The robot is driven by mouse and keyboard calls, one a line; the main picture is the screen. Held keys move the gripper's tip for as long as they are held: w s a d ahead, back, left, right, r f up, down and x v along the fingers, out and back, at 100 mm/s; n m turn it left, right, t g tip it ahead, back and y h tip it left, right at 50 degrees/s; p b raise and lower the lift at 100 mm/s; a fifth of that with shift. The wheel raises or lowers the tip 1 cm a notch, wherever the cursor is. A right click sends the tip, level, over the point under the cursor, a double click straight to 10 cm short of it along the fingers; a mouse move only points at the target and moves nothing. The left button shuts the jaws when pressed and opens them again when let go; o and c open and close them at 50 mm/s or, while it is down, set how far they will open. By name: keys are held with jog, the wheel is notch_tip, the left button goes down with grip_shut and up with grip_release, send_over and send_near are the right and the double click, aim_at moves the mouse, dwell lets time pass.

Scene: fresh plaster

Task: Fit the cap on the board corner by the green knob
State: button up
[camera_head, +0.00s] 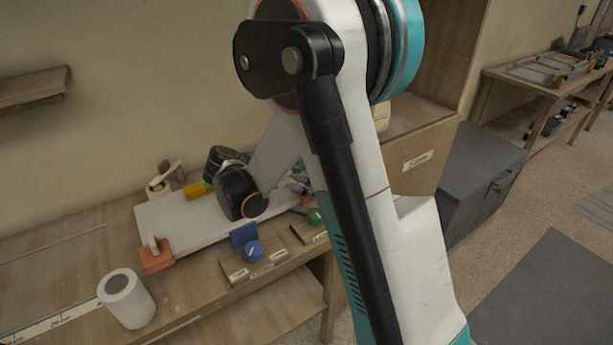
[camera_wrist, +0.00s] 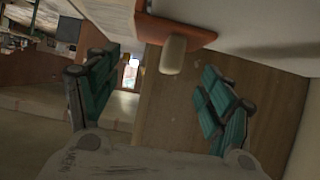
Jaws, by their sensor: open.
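The pale board (camera_head: 190,222) lies on the bench. An orange-red cap with a pale upright grip (camera_head: 155,257) sits at its left front corner. In the wrist view, an orange-red cap (camera_wrist: 182,29) with a pale rounded grip (camera_wrist: 173,55) is against the pale board (camera_wrist: 240,22), beyond and between my fingers. My gripper (camera_wrist: 160,66) is open, with its pads apart from the grip. In the head view my gripper (camera_head: 298,184) is mostly hidden by my arm, near the board's right end.
A yellow-orange block (camera_head: 196,190) is behind the board. A white roll (camera_head: 126,298) stands front left. A grey chest (camera_head: 480,180) stands on the right. The bench's left part is mostly clear.

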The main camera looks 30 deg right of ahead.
jog(key=r+p+v, duration=0.1)
jog(key=p+v, duration=0.2)
jog(key=v, duration=0.9)
jog(key=s+a+r+n+t+y, duration=0.2)
jog(key=s+a+n+t+y, duration=0.1)
jog(key=s+n+y, duration=0.3)
jog(key=s+a+r+n+t+y, duration=0.2)
jog(key=s+n+y, duration=0.4)
jog(key=s+n, duration=0.5)
jog(key=shift+s+a+r+n+t, duration=0.45)
jog(key=shift+s+t, duration=0.45)
jog(key=shift+s, duration=0.8)
jog(key=shift+f, duration=0.1)
